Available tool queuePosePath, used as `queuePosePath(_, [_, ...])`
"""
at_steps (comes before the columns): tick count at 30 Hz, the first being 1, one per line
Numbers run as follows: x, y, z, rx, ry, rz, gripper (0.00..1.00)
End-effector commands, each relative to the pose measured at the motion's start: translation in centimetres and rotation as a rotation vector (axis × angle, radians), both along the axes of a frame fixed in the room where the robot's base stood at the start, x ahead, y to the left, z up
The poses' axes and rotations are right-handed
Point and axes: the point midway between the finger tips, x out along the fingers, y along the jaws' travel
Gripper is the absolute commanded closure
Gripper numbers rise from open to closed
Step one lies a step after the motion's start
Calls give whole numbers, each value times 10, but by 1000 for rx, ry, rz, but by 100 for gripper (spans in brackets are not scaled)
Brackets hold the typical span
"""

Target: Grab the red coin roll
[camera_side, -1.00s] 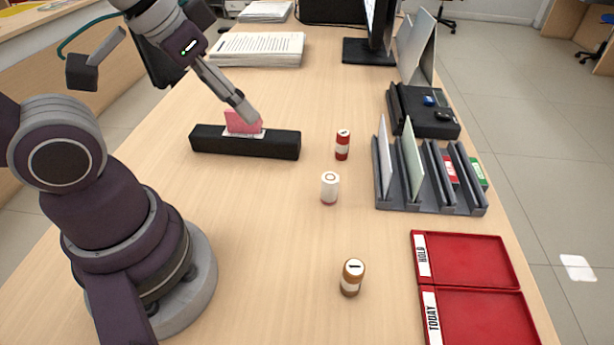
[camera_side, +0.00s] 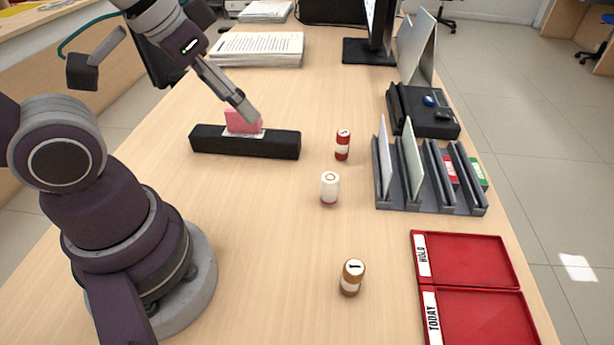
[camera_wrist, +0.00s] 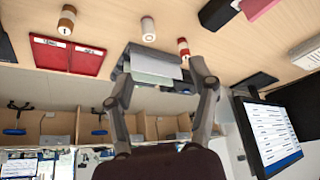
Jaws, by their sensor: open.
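The red coin roll (camera_side: 342,145) stands upright on the counter, red with a pale band, right of the long black block. It also shows near the top of the wrist view (camera_wrist: 183,47). My gripper (camera_side: 250,117) is over the black block, beside the pink item there, left of the red roll and apart from it. In the wrist view its two fingers (camera_wrist: 162,92) are spread with nothing held between them. A white coin roll (camera_side: 330,188) stands nearer the camera than the red one, and a brown coin roll (camera_side: 352,277) stands nearer still.
The black block (camera_side: 245,145) holds a pink item (camera_side: 240,122). A grey slotted rack (camera_side: 430,200) with folders stands right of the red roll. Red trays (camera_side: 465,260) lie at the front right. A monitor (camera_side: 372,40) and paper stack (camera_side: 258,50) stand behind. Counter between block and rolls is clear.

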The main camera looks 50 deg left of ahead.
Motion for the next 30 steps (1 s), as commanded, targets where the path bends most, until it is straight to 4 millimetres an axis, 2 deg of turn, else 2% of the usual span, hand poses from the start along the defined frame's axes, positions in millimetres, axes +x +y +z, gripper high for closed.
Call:
queuePosePath(5, [0, 0, 0, 0, 0, 0, 41])
queuePosePath(8, [7, 1, 2, 2, 8, 0, 41])
queuePosePath(11, [34, 4, 4, 9, 29, -2, 41])
queuePosePath(14, [75, 11, -1, 15, 50, -7, 41])
queuePosePath(18, [132, 25, -28, 14, 77, -15, 41])
queuePosePath(21, [162, 35, -55, 8, 91, -17, 41])
queuePosePath(24, [180, 42, -76, 4, 97, -20, 41])
queuePosePath(30, [194, 45, -105, 0, 103, -21, 41])
